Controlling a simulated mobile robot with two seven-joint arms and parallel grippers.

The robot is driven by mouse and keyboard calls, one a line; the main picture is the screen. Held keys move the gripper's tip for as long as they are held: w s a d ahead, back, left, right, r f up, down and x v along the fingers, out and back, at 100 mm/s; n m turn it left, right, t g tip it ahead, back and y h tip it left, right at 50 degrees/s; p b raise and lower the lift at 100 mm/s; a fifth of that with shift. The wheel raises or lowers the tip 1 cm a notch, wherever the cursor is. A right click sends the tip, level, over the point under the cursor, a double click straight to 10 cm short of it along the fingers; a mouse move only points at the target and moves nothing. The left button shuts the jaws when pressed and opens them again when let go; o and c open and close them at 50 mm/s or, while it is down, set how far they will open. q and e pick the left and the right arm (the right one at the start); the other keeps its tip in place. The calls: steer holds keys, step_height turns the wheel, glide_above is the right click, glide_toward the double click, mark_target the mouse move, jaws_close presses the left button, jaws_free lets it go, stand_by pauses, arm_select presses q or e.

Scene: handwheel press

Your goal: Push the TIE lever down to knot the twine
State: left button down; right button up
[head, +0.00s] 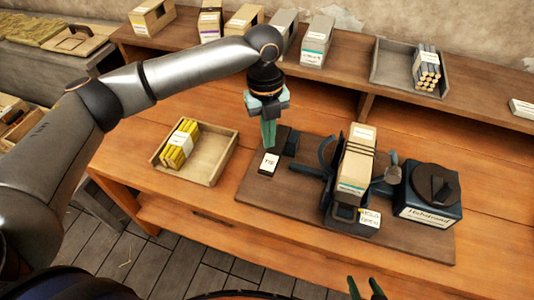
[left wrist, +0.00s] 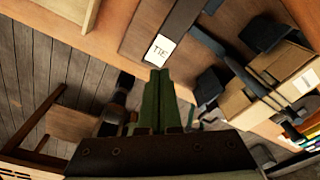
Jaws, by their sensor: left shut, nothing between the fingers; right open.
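The TIE label (head: 270,163) is on a dark lever block at the left of the press's brown base board (head: 290,205). It also shows in the left wrist view (left wrist: 159,50), just beyond my fingertips. My left gripper (head: 268,145) is shut and empty, its green fingers pointing down above or beside the TIE part; contact cannot be told. The fingers also show in the left wrist view (left wrist: 158,72). A tan carton (head: 355,170) with dark twine bands stands in the press cradle. My right gripper (head: 367,288) is open at the bottom edge, away from the press.
A wooden tray (head: 216,168) with yellow bundles lies left of the board. A dark box with a round knob (head: 435,185) is at the right. A HOLD OPEN label (head: 370,217) is at the cradle's front. A back shelf holds cartons and a grey tray (head: 393,75).

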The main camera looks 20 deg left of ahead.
mark_target(267, 164)
arm_select(q)
steer(key=shift+w+a+r, duration=0.1)
steer(key=shift+a+r, duration=0.25)
steer(key=shift+f, duration=0.1)
steer(key=f+b, duration=0.2)
steer(key=b, duration=0.1)
steer(key=f+b, duration=0.4)
steer(key=b, duration=0.1)
steer(key=shift+s+d+f+b, duration=0.25)
steer(key=shift+s+f+b, duration=0.05)
steer(key=shift+f+b, duration=0.1)
steer(key=shift+f, duration=2.3)
